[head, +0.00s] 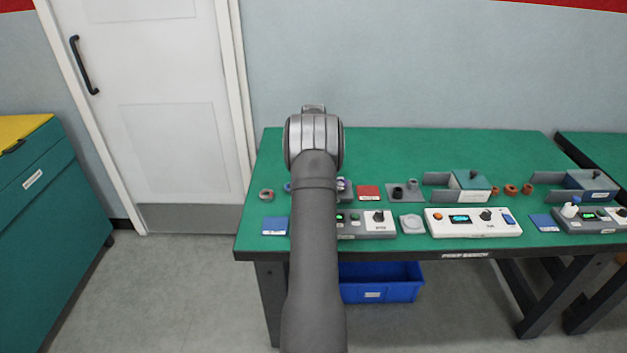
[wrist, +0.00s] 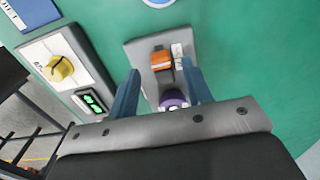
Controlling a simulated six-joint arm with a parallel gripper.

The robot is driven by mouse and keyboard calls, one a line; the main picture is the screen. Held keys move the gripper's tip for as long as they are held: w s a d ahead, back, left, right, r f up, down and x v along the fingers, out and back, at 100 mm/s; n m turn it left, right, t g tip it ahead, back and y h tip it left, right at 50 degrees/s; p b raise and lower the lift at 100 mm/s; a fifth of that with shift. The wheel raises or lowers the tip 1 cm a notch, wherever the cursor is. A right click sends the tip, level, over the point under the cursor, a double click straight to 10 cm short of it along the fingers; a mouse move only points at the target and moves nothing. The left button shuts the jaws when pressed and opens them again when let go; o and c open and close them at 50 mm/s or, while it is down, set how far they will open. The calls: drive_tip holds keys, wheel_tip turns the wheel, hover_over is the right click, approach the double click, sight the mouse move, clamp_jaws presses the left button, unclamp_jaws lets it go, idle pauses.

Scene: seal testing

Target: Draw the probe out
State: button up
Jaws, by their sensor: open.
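I cannot single out the probe with certainty. In the wrist view my gripper (wrist: 160,66) is open, its two blue fingers apart above a grey block (wrist: 137,48). An orange-brown piece (wrist: 162,60) on that block shows between the fingertips. A purple round part (wrist: 173,98) sits nearer the palm, between the fingers, its lower edge hidden by the gripper body. I cannot tell whether either finger touches these parts. In the head view my own arm hides the gripper and most of this spot.
A control box (wrist: 60,65) with a yellow knob and green display lies left of the fingers. In the head view, the green bench (head: 400,150) holds a white meter (head: 472,222), a red pad (head: 368,192) and fixtures to the right. Its back strip is clear.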

wheel_tip(320, 180, up, 14)
idle(0.3)
wheel_tip(320, 180, down, 17)
drive_tip(key=shift+f, duration=0.2)
drive_tip(key=shift+d+f, duration=0.1)
drive_tip(key=shift+d, duration=0.35)
drive_tip(key=shift+a, duration=0.1)
idle(0.4)
